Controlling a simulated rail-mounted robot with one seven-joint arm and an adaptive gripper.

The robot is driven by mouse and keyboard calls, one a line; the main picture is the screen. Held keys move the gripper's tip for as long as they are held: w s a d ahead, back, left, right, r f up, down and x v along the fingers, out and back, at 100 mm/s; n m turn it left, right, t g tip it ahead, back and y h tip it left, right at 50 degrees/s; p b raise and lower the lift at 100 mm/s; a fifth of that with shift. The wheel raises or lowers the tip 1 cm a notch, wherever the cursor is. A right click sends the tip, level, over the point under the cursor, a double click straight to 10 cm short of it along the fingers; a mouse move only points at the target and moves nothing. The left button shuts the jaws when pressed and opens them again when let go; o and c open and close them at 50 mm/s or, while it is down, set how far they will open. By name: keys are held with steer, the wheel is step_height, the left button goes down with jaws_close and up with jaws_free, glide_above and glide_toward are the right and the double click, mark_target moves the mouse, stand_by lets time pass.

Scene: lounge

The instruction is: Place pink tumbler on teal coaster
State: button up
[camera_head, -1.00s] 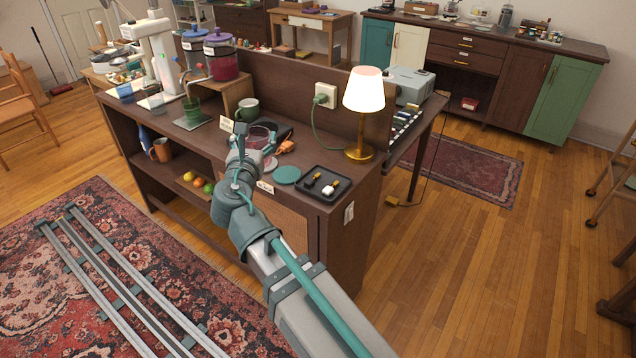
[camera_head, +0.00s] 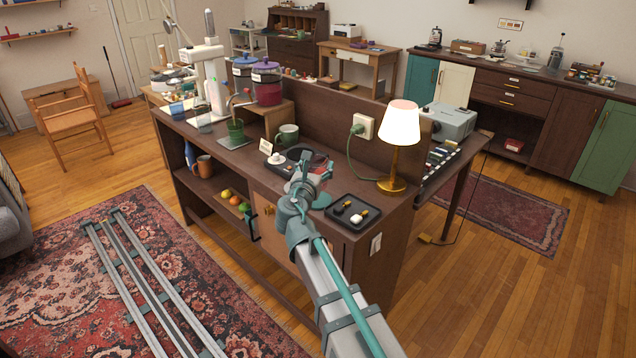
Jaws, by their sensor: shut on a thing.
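My gripper (camera_head: 314,172) is over the front of the dark wooden counter and shut on the pink tumbler (camera_head: 320,161). The tumbler is see-through and pinkish, and my fingers and wrist cover much of it. The teal coaster (camera_head: 323,200) lies flat on the counter just right of my wrist, left of the black tray. My arm hides part of it. The tumbler shows above and slightly left of the coaster in this view. I cannot tell how high it is or whether it touches anything.
A black tray (camera_head: 346,222) with small items lies right of the coaster, and a lit lamp (camera_head: 400,140) stands behind it. A green mug (camera_head: 287,135), a white dish (camera_head: 277,158) and a small sign (camera_head: 265,146) are to the left. A raised back panel (camera_head: 330,105) borders the counter.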

steer(key=w+f, duration=0.1)
steer(key=f, duration=0.1)
steer(key=w+f, duration=0.1)
steer(key=w, duration=0.1)
steer(key=shift+d+f, duration=0.15)
steer(key=shift+f, duration=0.2)
steer(key=shift+w+f+b, duration=0.2)
steer(key=shift+f+b, duration=0.15)
steer(key=shift+f, duration=1.35)
steer(key=shift+f, duration=0.1)
steer(key=shift+f, duration=0.1)
steer(key=o, duration=1.4)
steer(key=shift+c, duration=0.2)
steer(key=shift+r, duration=0.3)
steer(key=s+a, duration=0.2)
steer(key=s, duration=1)
steer(key=shift+b, duration=0.3)
steer(key=shift+f, duration=0.1)
